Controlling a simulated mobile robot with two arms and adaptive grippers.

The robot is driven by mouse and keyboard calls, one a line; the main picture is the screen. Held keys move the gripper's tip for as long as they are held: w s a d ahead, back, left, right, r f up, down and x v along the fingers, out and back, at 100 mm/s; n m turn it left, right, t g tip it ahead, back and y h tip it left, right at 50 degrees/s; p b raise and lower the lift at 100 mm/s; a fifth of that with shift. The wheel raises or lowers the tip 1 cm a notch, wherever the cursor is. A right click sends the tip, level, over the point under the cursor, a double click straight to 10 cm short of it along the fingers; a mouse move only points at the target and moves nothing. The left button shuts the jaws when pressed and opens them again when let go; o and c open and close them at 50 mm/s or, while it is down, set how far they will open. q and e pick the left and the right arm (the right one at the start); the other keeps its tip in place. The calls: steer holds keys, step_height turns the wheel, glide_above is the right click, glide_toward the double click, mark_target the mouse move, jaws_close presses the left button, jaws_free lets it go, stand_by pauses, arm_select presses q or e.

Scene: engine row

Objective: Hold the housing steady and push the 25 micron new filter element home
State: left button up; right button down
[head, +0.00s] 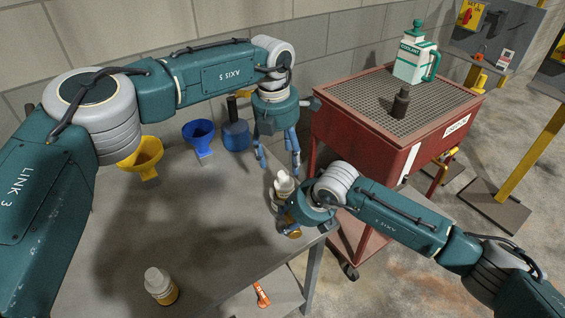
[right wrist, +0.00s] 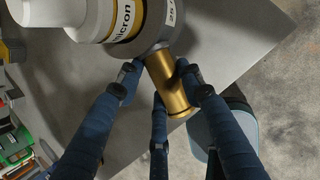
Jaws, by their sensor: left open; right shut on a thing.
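The white filter element (head: 284,184) stands upright at the table's right edge; it also shows in the right wrist view (right wrist: 95,15), with a yellow-edged label reading "micron". It meets a grey collar (right wrist: 160,35) with a "25" label, above a brass cylinder (right wrist: 168,85); collar and cylinder look like the housing. How deep the element sits is unclear. My right gripper (head: 291,218) is shut on the brass cylinder, its fingers around it in the right wrist view (right wrist: 157,80). My left gripper (head: 280,165) is open, fingers pointing down, just above the element's white top.
A white-topped amber object (head: 160,286) stands at the table's front. A yellow funnel (head: 142,153), a blue funnel (head: 199,135) and a blue container (head: 236,136) stand at the back. A red cart (head: 365,125) carries a coolant jug (head: 412,65) and a dark bottle (head: 400,103).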

mark_target(283, 173)
arm_select(q)
steer(key=c, duration=0.6)
steer(key=shift+s+m, duration=0.1)
steer(key=shift+m, duration=0.3)
steer(key=c, duration=0.4)
steer(key=shift+s+f+m, duration=0.15)
steer(key=shift+m, duration=0.65)
steer(key=c, duration=0.4)
steer(key=shift+s+m, duration=0.2)
steer(key=shift+m, duration=0.8)
jaws_close()
steer(key=shift+w+d+f+m+t+y, duration=0.15)
steer(key=shift+f+m+t, duration=0.4)
steer(key=shift+m, duration=3.2)
steer(key=shift+w+a+f+m+t+y, duration=0.1)
steer(key=shift+f+m+t, duration=0.35)
steer(key=shift+m, duration=3.25)
steer(key=shift+w+d+f+m+t+y, duration=0.25)
steer(key=shift+f+m, duration=0.5)
steer(key=shift+m, duration=3)
